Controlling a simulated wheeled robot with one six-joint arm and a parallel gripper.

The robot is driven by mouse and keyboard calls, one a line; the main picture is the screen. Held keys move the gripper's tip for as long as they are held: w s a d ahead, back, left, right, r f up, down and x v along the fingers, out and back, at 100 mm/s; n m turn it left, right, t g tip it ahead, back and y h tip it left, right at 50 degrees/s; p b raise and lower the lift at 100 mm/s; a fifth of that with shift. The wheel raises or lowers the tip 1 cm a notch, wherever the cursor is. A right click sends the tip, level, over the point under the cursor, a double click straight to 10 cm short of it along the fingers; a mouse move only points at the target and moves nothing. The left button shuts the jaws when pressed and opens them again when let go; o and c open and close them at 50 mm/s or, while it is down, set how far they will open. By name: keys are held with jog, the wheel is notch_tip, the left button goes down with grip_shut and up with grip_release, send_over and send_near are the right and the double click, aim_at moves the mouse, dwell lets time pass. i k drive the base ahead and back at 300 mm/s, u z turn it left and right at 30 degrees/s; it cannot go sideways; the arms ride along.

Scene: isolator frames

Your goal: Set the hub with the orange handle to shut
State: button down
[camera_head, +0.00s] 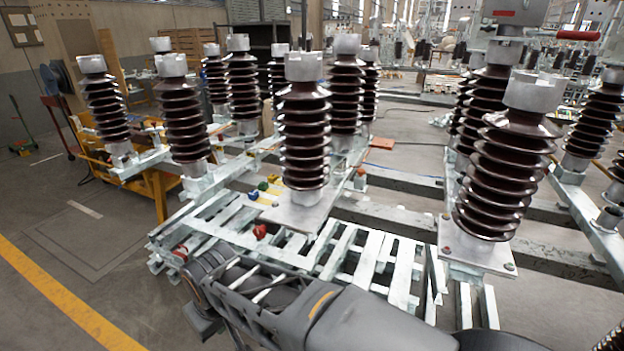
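A row of small coloured knobs lies on the pale metal frame left of centre: yellow (253,195), green (263,186) and blue (273,179). A red knob (259,231) sits nearer to me, just above my arm in the picture. A small orange piece (361,171) shows on the frame behind the middle insulator; it may be the orange handle, but its hub and its setting are too small to tell. My grey arm crosses the bottom of the view, apart from the orange piece. I cannot make out my gripper's fingers.
Tall brown ribbed insulators (304,130) stand on the metal frames, with a large one (503,165) at right. A red bar handle (577,35) is at upper right. A yellow cart (160,190) stands at left. The floor left of the yellow line (60,295) is clear.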

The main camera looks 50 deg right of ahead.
aim_at(337, 157)
jog(key=k, duration=0.95)
jog(key=z, duration=1.35)
jog(key=i, duration=1.05)
